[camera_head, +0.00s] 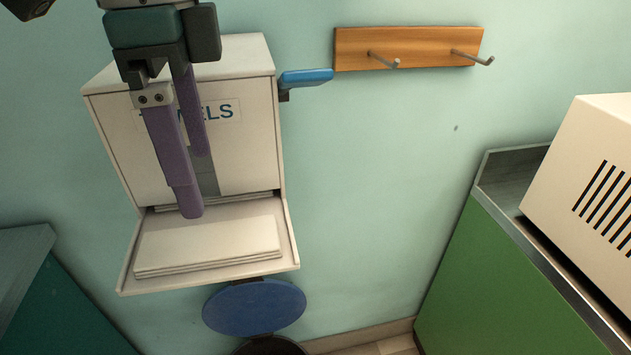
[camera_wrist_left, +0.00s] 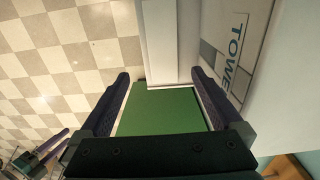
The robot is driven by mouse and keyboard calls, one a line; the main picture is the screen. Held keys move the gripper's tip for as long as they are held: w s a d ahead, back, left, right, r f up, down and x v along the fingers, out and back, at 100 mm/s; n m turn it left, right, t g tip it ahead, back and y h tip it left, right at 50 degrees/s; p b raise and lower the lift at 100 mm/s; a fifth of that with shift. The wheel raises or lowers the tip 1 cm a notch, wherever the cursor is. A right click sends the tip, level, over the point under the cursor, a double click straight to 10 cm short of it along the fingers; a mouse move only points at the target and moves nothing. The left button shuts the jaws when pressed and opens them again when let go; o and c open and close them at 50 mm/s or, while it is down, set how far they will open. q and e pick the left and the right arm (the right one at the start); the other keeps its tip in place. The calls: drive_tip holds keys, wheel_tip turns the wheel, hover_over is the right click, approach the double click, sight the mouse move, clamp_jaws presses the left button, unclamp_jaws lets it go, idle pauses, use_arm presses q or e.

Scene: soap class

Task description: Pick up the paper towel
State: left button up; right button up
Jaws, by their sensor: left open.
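A stack of white paper towels (camera_head: 208,243) lies flat on the open tray (camera_head: 288,262) at the bottom of the white towel dispenser (camera_head: 250,90). My left gripper (camera_head: 195,183) comes down from above, in front of the dispenser's face and partly over its "TOWELS" label. Its two purple fingers are apart with nothing between them, and the lower fingertip is just above the back of the stack. In the left wrist view the fingers (camera_wrist_left: 165,85) are spread wide. My right gripper (camera_wrist_left: 48,148) seems to show small at that view's lower left; its jaws are unclear.
A blue lever (camera_head: 306,77) sticks out at the dispenser's right. A wooden rack (camera_head: 410,48) with two pegs is on the wall. A bin with a raised blue lid (camera_head: 254,307) stands below. A green cabinet (camera_head: 500,290) carries a cream appliance (camera_head: 590,170) at right.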

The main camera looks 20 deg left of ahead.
sight(219, 238)
use_arm(q)
wheel_tip(219, 238, down, 4)
drive_tip(key=shift+w+f, duration=0.1)
drive_tip(key=shift+w, duration=0.05)
wheel_tip(219, 238, down, 6)
drive_tip(key=shift+w+r+p, duration=0.1)
drive_tip(key=shift+w+p, duration=0.05)
drive_tip(key=shift+p, duration=0.15)
drive_tip(key=shift+c, duration=0.4)
drive_tip(key=c, duration=1.2)
